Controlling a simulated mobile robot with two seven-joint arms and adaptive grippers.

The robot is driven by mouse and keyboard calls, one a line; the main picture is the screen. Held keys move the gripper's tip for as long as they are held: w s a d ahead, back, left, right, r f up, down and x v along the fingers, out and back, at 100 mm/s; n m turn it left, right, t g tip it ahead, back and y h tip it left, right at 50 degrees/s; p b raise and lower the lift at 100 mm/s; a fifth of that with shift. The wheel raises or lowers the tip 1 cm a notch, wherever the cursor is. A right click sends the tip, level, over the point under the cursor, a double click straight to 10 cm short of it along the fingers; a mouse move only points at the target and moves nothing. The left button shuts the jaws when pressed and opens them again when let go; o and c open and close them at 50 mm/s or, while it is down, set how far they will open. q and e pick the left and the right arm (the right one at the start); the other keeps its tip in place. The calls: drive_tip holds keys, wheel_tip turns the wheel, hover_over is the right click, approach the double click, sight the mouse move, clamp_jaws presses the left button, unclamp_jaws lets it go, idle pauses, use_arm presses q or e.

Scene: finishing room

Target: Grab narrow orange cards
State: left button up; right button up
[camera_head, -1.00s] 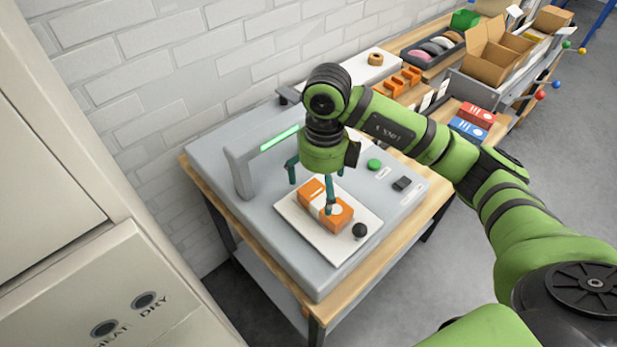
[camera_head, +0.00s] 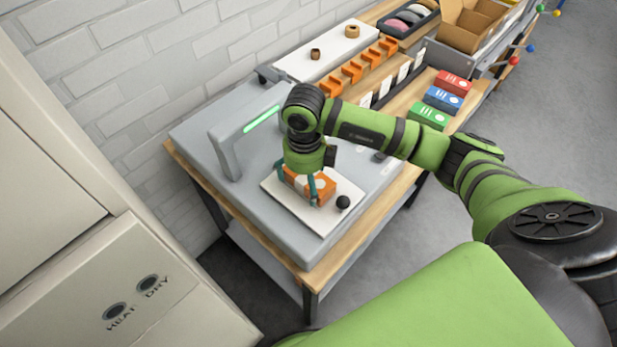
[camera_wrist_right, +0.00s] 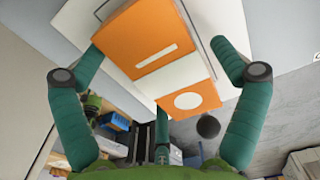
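The orange cards show as an orange block with a white band (camera_head: 322,185) on a white plate (camera_head: 316,222) of a grey machine. My right gripper (camera_head: 299,186) is low over them, pointing down, with its teal fingers around the block. In the right wrist view the block (camera_wrist_right: 135,32) has a white slot mark, and a white circle beyond the band. There my right gripper (camera_wrist_right: 158,48) has its fingers spread. The left-hand finger is close to the block's edge; whether it touches I cannot tell. The right-hand finger stands clear. My left gripper is not in view.
A black knob (camera_head: 343,202) stands at the plate's corner. A frame with a green light bar (camera_head: 262,118) rises behind the gripper. Red (camera_head: 453,82), blue (camera_head: 442,98) and green (camera_head: 428,116) boxes lie on the bench beyond. A beige cabinet (camera_head: 120,250) fills the left.

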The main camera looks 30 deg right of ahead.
drive_tip(key=c, duration=0.7)
drive_tip(key=shift+c, duration=0.7)
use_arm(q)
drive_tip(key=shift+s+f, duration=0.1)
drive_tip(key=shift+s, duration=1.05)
